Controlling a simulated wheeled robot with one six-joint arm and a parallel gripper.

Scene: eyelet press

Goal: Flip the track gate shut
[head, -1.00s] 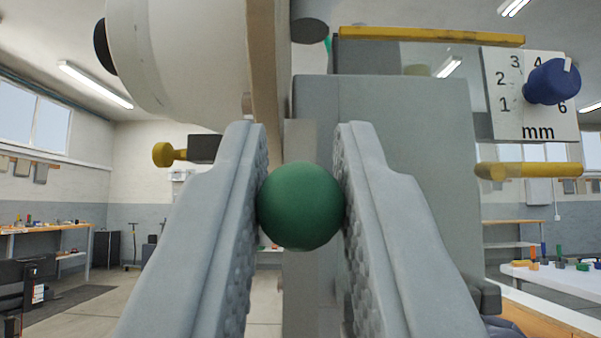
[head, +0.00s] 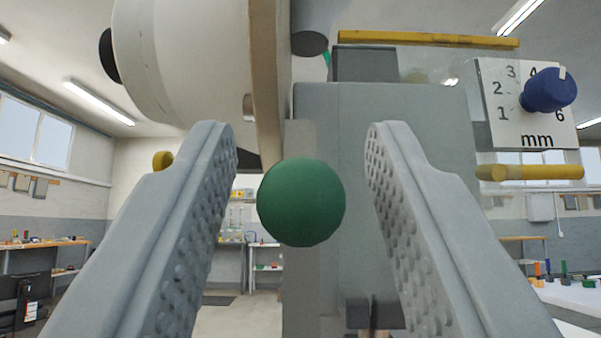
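A green ball-shaped knob (head: 301,202) is in the middle of the head view, in front of the grey body (head: 405,200) of the press. My gripper (head: 300,150) is open, with one studded finger on each side of the knob and a gap showing on both sides. Which part the knob belongs to is hidden behind it. I cannot make out for certain which part is the track gate.
A white drum (head: 185,60) with a tan rim is at upper left. A dial plate marked in mm (head: 510,115) with a blue knob (head: 548,90) is at right. Yellow bars (head: 530,172) stick out there. A yellow knob (head: 162,160) shows behind the left finger.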

